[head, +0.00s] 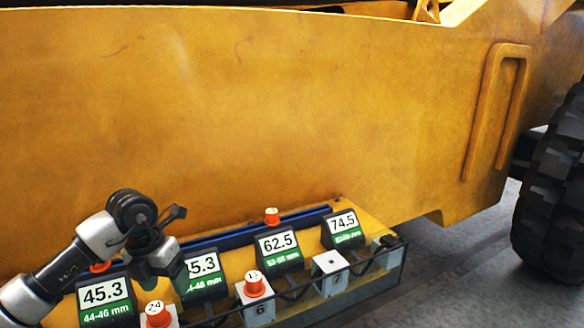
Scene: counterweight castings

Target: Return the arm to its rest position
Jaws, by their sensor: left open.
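My left arm comes in from the lower left, and its gripper (162,278) points down over the left part of the shelf. It is open, with nothing seen between its fingers. It stands between a display reading 45.3 (104,293) and a second display (205,265) whose number it partly covers. The fingertips are dark and small, so I cannot tell whether they touch anything. My right gripper is not in view.
Displays reading 62.5 (278,243) and 74.5 (343,224) stand further right. Orange numbered castings (157,315) (254,284) sit on white blocks; block 7 (331,272) is bare on top. A large yellow machine side (250,110) rises behind.

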